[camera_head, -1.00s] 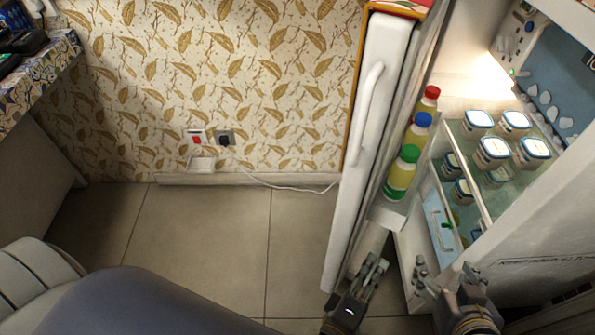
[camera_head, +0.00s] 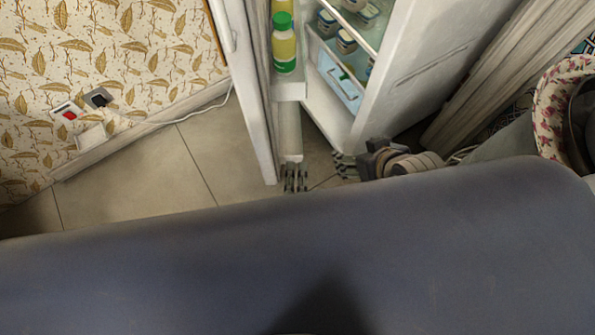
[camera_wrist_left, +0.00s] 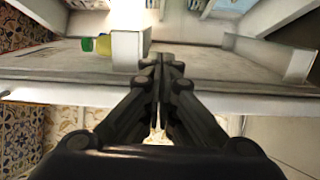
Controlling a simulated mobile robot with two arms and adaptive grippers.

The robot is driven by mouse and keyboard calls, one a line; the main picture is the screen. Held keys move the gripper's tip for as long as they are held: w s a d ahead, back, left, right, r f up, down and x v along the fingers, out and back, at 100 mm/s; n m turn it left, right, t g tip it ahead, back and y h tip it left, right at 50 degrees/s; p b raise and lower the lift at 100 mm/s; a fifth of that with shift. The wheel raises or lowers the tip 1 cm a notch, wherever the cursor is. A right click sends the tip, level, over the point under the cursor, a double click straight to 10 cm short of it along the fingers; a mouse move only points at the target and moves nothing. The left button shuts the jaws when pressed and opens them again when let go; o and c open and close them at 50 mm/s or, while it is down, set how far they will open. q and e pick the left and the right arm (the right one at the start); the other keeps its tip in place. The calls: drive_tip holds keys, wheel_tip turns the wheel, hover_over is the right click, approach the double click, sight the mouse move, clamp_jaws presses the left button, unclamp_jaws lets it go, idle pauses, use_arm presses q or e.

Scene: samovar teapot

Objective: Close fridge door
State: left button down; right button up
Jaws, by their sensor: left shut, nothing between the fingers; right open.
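The white fridge door (camera_head: 255,110) stands open, angled away from the fridge body (camera_head: 415,60), with a clear gap between them. A green-capped bottle (camera_head: 284,45) sits in the door's shelf; it also shows in the left wrist view (camera_wrist_left: 98,44). My left gripper (camera_head: 294,178) is shut and empty at the door's bottom end, on its inner side. In the left wrist view its closed fingers (camera_wrist_left: 160,75) point toward the door's inner face; contact is unclear. My right gripper (camera_head: 340,165) is open near the fridge's lower front corner, holding nothing.
Jars (camera_head: 345,38) and a clear drawer (camera_head: 340,85) are inside the fridge. A wallpapered wall with a socket (camera_head: 97,97) and a white cable is at left. Tiled floor (camera_head: 150,170) left of the door is free. A flower-patterned rimmed item (camera_head: 553,110) is at far right.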

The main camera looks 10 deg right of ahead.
use_arm(q)
drive_tip(key=w+a+r+m+g, duration=0.1)
drive_tip(key=w+a+r+m, duration=0.2)
drive_tip(key=w+a+m, duration=0.3)
drive_tip(key=w+a+r+m+g+y+p, duration=0.1)
drive_tip(key=w+a+r+m, duration=0.1)
drive_tip(key=w+a+m, duration=0.5)
drive_tip(key=w+a+r+m+g, duration=0.1)
drive_tip(key=w+a+r+m, duration=0.25)
drive_tip(key=a, duration=0.45)
drive_tip(key=w+d+r+m+g+h+p, duration=0.1)
drive_tip(key=w+r+m+g+h, duration=0.1)
drive_tip(key=w+r+m+h, duration=0.35)
drive_tip(key=w+d+r+m+g+h+p, duration=0.1)
drive_tip(key=w+r+m+h+p, duration=0.1)
drive_tip(key=r+m+h, duration=0.65)
drive_tip(key=s+a+m+g+h, duration=0.1)
drive_tip(key=s+a+m+g, duration=0.45)
drive_tip(key=g, duration=0.75)
drive_tip(key=s+d+n+p, duration=0.1)
drive_tip(key=s+d, duration=0.1)
drive_tip(key=d, duration=1)
drive_tip(key=shift+s, duration=0.4)
use_arm(e)
drive_tip(key=s+d+f+g, duration=0.1)
drive_tip(key=s+f+g, duration=0.2)
drive_tip(key=f, duration=0.3)
drive_tip(key=shift+s+d+g+h, duration=0.3)
drive_tip(key=shift+s+h, duration=0.1)
drive_tip(key=shift+s, duration=0.25)
